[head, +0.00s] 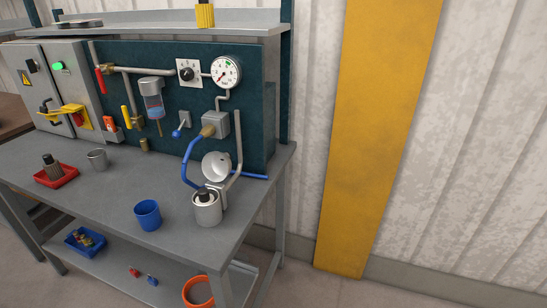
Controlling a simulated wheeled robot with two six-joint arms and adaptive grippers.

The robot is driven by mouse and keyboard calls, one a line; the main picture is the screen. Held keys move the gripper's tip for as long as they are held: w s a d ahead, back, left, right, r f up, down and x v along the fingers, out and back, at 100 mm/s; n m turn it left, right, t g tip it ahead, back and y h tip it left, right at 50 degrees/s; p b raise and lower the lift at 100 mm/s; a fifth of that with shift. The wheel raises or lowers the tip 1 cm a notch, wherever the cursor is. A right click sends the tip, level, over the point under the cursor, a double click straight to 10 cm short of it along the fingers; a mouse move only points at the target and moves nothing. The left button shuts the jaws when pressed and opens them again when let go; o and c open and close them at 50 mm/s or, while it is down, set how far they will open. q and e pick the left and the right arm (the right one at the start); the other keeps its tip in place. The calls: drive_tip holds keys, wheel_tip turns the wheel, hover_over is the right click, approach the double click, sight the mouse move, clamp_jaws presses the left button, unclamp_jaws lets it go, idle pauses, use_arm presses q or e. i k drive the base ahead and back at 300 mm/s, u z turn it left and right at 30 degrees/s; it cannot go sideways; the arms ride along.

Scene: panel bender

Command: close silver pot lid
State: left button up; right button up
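The silver pot (207,211) stands upright on the grey workbench near its front right corner. Its round lid (213,166) is open and stands tilted up behind the pot, with its pale inner face toward me. A dark-topped item (205,193) shows in the pot's mouth; what it is, I cannot tell. Neither of my grippers is in view.
A blue cup (148,215) stands left of the pot. A blue hose (187,168) and bent pipe (238,160) run close behind the lid.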

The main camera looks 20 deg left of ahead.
sight(217, 166)
drive_tip(key=z, duration=0.15)
drive_tip(key=i, duration=2.7)
drive_tip(key=u, duration=3.7)
